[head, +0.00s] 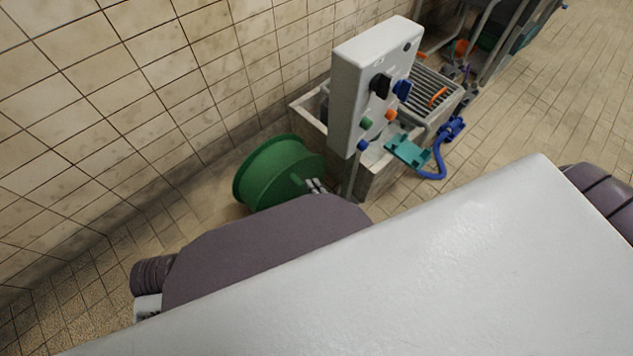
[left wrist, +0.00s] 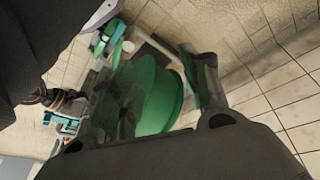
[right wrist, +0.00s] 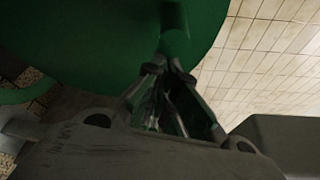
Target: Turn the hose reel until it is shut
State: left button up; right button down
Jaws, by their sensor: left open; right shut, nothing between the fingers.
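The green hose reel (head: 275,172) stands near the tiled wall, its round face toward my arm. A short green handle (head: 297,181) sticks out of that face. My right gripper (head: 316,186) is at the handle's end, shut with nothing between the fingers. In the right wrist view the reel (right wrist: 90,40) fills the upper left, and the handle (right wrist: 175,42) is just beyond the fingertips (right wrist: 168,68); whether they touch I cannot tell. The left wrist view shows the reel (left wrist: 155,95) beyond my open, empty left gripper (left wrist: 168,85). The left gripper is hidden in the head view.
A grey panel box (head: 372,85) with coloured knobs stands right of the reel. The tiled wall (head: 130,110) is close on the left. Open floor lies at right.

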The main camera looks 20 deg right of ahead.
pick_arm(q)
jog(key=shift+f, duration=0.35)
pick_arm(e)
jog(key=shift+s+a+r, duration=0.1)
jog(key=shift+a+r, duration=0.05)
jog(key=shift+a, duration=0.3)
